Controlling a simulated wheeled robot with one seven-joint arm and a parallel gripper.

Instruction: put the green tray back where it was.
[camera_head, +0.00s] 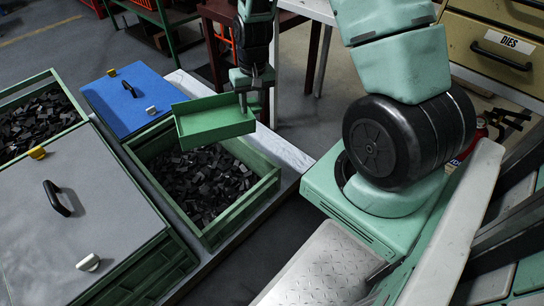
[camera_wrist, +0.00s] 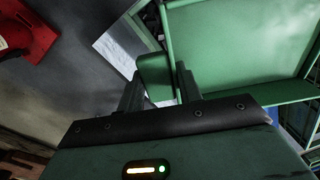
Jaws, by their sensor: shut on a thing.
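The tray hides part of the crate's back rim and some of the parts.
A blue lid (camera_head: 115,95) and a grey lid (camera_head: 75,200) with black handles cover the crates at the left. Another open crate of dark parts (camera_head: 40,125) stands at far left. A drawer cabinet labelled DIES (camera_head: 490,65) is at upper right.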

